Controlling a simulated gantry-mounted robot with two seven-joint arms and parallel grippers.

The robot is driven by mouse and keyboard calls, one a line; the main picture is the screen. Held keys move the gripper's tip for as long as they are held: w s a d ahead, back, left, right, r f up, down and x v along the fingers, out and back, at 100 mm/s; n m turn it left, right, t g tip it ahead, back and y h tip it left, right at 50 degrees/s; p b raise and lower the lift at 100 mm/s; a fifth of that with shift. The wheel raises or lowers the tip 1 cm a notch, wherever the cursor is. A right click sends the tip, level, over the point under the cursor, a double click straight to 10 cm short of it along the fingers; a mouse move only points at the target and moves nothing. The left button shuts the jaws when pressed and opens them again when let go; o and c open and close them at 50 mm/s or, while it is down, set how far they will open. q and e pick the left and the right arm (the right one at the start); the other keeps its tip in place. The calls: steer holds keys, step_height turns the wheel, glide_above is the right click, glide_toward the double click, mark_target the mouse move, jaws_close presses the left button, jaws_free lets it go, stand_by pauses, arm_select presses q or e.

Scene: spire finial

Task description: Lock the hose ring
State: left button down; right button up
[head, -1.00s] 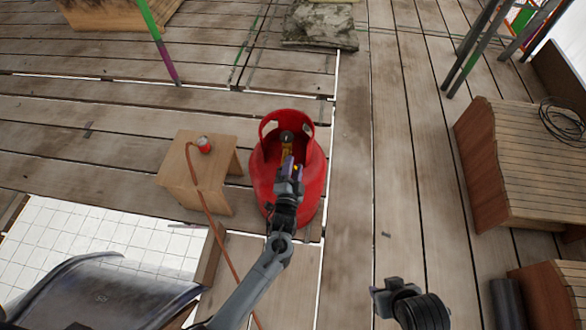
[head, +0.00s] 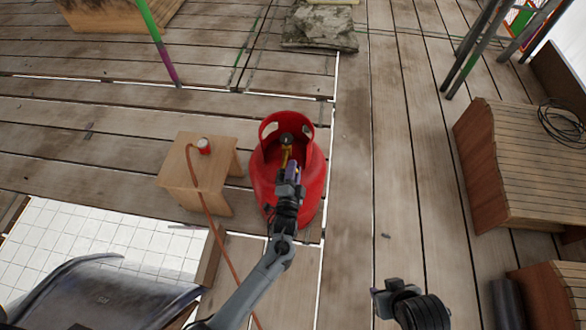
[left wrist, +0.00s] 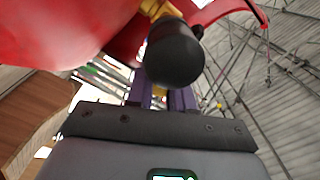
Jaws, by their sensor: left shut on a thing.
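A red gas cylinder (head: 262,185) with a cut-out collar stands upright on the planks. Inside the collar is a brass valve (head: 286,155) topped by a black knob (head: 286,139). The black knob also shows large in the left wrist view (left wrist: 175,52). My left gripper (head: 291,168) is at the near side of the valve, its purple fingers shut on a yellow brass part, partly hidden behind the knob in the wrist view. An orange hose (head: 207,215) runs to a red fitting (head: 203,145) on a stool. My right gripper (head: 384,300) is at the lower right, away from the cylinder.
The wooden stool (head: 187,165) stands just left of the cylinder. Wooden slatted furniture (head: 535,165) with a black cable coil (head: 562,120) is at the right. A grey stone-like slab (head: 322,28) lies behind. The planks right of the cylinder are clear.

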arm_select(q)
steer(key=shift+d+f+m, duration=0.15)
steer(key=shift+f+m, duration=0.2)
steer(key=shift+m, duration=0.85)
steer(key=shift+d+f+m, duration=0.1)
steer(key=shift+f+m, duration=0.25)
steer(key=shift+m, duration=0.45)
steer(key=shift+f+m, duration=0.3)
steer(key=shift+m, duration=0.5)
steer(key=c, duration=1.1)
jaws_free()
steer(key=shift+s+p, duration=0.15)
steer(key=shift+p, duration=0.15)
